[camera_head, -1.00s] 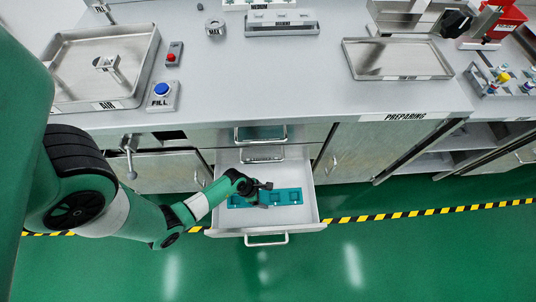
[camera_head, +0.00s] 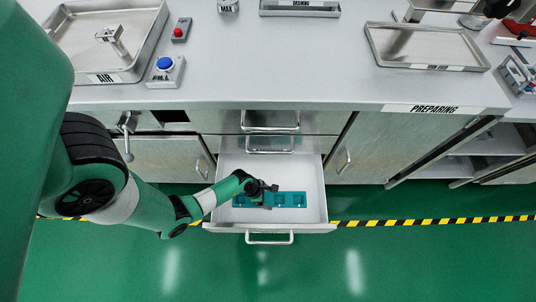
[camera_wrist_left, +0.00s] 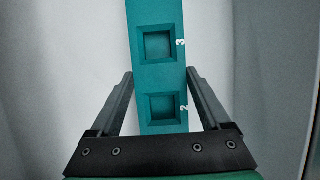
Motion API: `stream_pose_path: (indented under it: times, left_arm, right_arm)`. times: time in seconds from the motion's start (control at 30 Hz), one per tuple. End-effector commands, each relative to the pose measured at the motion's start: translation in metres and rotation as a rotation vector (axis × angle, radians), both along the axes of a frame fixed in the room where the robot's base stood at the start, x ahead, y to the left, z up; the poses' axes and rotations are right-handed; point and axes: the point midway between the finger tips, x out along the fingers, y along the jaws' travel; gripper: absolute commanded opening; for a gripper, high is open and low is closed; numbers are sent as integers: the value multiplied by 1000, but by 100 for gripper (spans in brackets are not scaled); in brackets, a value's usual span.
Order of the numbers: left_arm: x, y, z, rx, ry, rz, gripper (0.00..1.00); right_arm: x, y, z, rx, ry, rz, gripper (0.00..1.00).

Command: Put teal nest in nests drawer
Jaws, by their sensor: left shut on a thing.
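The teal nest (camera_head: 290,199) is a long block with square pockets. It lies lengthwise across the inside of the open white drawer (camera_head: 312,170). My left gripper (camera_head: 268,196) reaches into the drawer from the left and is shut on the nest near its left part. In the left wrist view, the nest (camera_wrist_left: 159,78) runs between the two fingers (camera_wrist_left: 160,74), with pockets marked 3 and 2 showing. I cannot tell whether the nest touches the drawer floor. My right gripper is not in view.
The drawer's handle (camera_head: 270,238) faces the open green floor. A cabinet door (camera_head: 383,150) is at right.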

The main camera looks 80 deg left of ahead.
Motion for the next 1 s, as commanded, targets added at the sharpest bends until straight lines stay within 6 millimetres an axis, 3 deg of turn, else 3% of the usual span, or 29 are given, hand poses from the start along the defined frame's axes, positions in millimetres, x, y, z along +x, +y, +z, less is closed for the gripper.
stream_pose_path:
  times: [0.07,0.1,0.17,0.47,0.57,0.8,1.0]
  left_arm:
    - [0,0,-3,0,-1,0,1]
    - [0,0,-2,0,0,0,88]
    - [0,0,-2,0,0,0,99]
    - [0,0,2,0,0,0,100]
    - [-5,1,18,-1,0,2,100]
    - [-26,6,75,-1,0,5,100]
    - [-41,9,107,0,0,3,100]
  right_arm:
    - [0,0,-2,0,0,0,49]
    - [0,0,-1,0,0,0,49]
    - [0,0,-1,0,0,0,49]
    - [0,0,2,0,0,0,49]
    - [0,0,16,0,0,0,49]
    - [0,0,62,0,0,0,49]
    - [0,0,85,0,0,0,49]
